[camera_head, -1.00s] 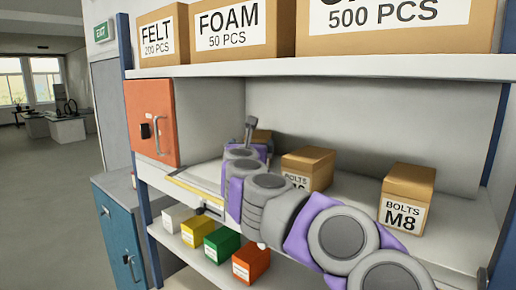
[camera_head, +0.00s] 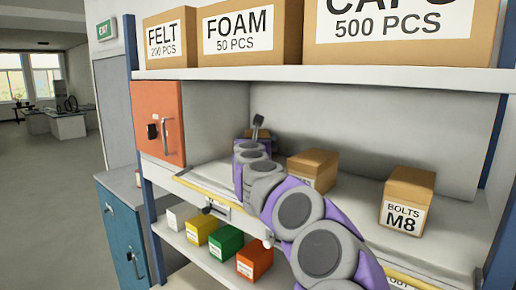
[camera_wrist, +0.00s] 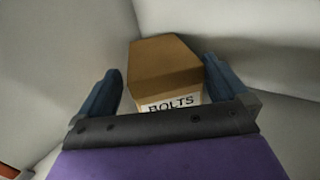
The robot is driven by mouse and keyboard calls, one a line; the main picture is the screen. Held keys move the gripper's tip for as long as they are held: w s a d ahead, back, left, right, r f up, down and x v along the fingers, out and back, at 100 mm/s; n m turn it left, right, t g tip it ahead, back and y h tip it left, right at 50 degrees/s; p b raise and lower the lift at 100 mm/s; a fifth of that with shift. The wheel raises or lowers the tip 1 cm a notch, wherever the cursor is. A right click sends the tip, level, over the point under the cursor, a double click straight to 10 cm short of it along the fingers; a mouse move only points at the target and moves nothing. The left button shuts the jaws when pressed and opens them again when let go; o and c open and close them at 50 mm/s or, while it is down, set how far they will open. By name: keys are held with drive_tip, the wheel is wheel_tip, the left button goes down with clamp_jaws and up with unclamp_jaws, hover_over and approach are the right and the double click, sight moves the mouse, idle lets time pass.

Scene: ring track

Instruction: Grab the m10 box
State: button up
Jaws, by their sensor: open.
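A cardboard box with a white BOLTS label (camera_wrist: 165,72) stands in the shelf corner in the wrist view, between my two blue fingers. The number on its label is hidden by my gripper's body. My gripper (camera_wrist: 162,66) is open, with a finger on each side of the box; I cannot tell whether they touch it. In the head view this far box (camera_head: 264,134) is mostly hidden behind my arm and gripper (camera_head: 257,124). A middle box (camera_head: 314,168) has its label covered by my arm. A box marked BOLTS M8 (camera_head: 407,198) stands to the right.
An orange door (camera_head: 160,120) with a handle borders the shelf's left side. Large FELT (camera_head: 170,40), FOAM (camera_head: 250,35) and CAPS (camera_head: 400,30) boxes stand above. Several small coloured bins (camera_head: 228,243) sit below. A blue cabinet (camera_head: 122,235) stands at left.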

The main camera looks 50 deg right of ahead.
drive_tip(key=shift+w+d+f, duration=0.1)
drive_tip(key=shift+w+d, duration=0.1)
drive_tip(key=shift+d, duration=0.3)
drive_tip(key=d, duration=0.2)
drive_tip(key=shift+d+f, duration=0.25)
drive_tip(key=shift+d, duration=0.05)
drive_tip(key=shift+a, duration=0.2)
drive_tip(key=c, duration=0.3)
drive_tip(key=shift+a, duration=0.1)
drive_tip(key=c, duration=0.6)
drive_tip(key=shift+r, duration=0.2)
drive_tip(key=shift+c, duration=0.2)
